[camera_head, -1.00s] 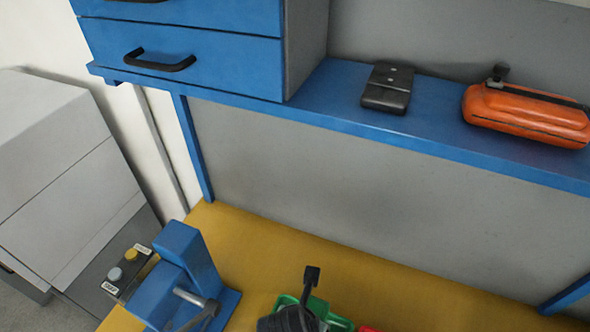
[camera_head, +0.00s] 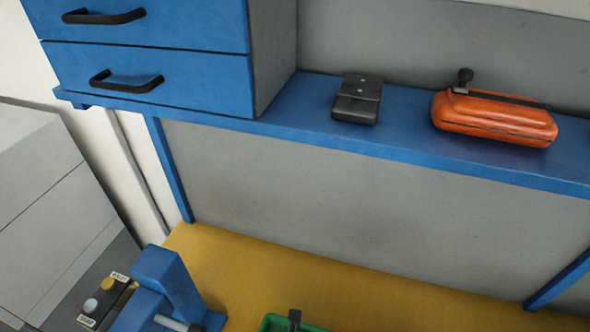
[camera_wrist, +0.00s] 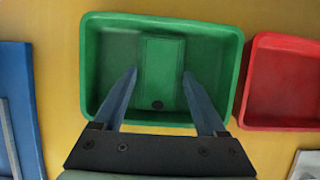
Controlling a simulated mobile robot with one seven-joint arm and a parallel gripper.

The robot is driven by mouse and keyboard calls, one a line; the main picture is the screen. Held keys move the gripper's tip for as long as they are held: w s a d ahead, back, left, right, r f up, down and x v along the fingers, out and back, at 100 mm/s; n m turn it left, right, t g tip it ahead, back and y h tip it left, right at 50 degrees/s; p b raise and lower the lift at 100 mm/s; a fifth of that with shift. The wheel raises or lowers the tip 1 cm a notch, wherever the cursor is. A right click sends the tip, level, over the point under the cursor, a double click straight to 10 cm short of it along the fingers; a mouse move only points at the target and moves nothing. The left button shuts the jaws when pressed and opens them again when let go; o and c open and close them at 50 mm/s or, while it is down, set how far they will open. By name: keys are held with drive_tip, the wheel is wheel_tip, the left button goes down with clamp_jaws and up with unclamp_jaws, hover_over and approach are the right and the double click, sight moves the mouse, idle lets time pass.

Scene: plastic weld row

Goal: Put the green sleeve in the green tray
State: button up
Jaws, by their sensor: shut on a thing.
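The green sleeve (camera_wrist: 163,65) is a green block-like piece with a dark round spot near its lower end, between the two fingers of my gripper (camera_wrist: 160,74) in the wrist view. My gripper is shut on it. The sleeve lies within the outline of the green tray (camera_wrist: 96,58); whether it touches the tray floor I cannot tell. In the head view only the far rim of the green tray (camera_head: 270,321) shows at the bottom edge, with a dark part in front of it.
A red tray (camera_wrist: 252,85) stands close to the right of the green tray on the yellow bench (camera_wrist: 55,100). A blue press-like fixture (camera_head: 165,280) stands at the left. A shelf (camera_head: 420,148) behind holds an orange case (camera_head: 495,118) and a black box (camera_head: 358,98).

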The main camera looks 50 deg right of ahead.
drive_tip(key=shift+f, duration=0.1)
drive_tip(key=o, duration=1.3)
drive_tip(key=p+v, duration=0.1)
drive_tip(key=v, duration=1.1)
